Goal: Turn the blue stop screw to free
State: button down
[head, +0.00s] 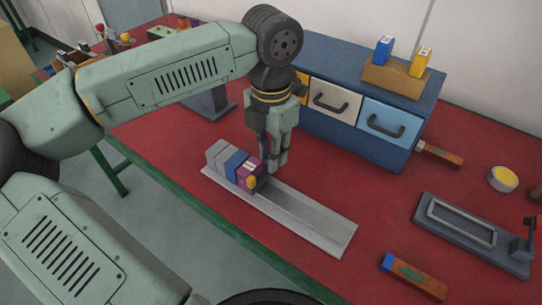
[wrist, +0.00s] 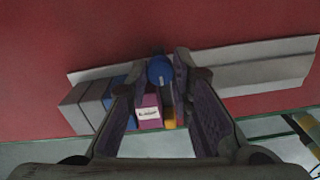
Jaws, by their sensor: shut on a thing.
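The blue stop screw (wrist: 160,70) shows as a round blue head in the wrist view, between my fingertips. My gripper (wrist: 166,62) is shut on it, with one finger on each side. In the head view my gripper (head: 270,165) points down over the row of blocks on the grey rail (head: 310,222). The screw is mostly hidden there by the fingers. The purple block (wrist: 149,112) with a white label and an orange piece (wrist: 169,118) lie just beside the screw. I cannot tell how far the screw is turned.
Grey blocks (head: 217,152) and a blue block (head: 235,164) continue the row to the left. The rail's right part is bare. A blue drawer cabinet (head: 375,148) stands close behind my gripper. A dark framed fixture (head: 470,225) and a wooden-ended tool (head: 415,276) lie at the right.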

jog(key=c, duration=1.4)
grip_release()
jog(key=shift+r, duration=0.1)
notch_tip(320, 180, up, 12)
jog(key=shift+f, duration=0.1)
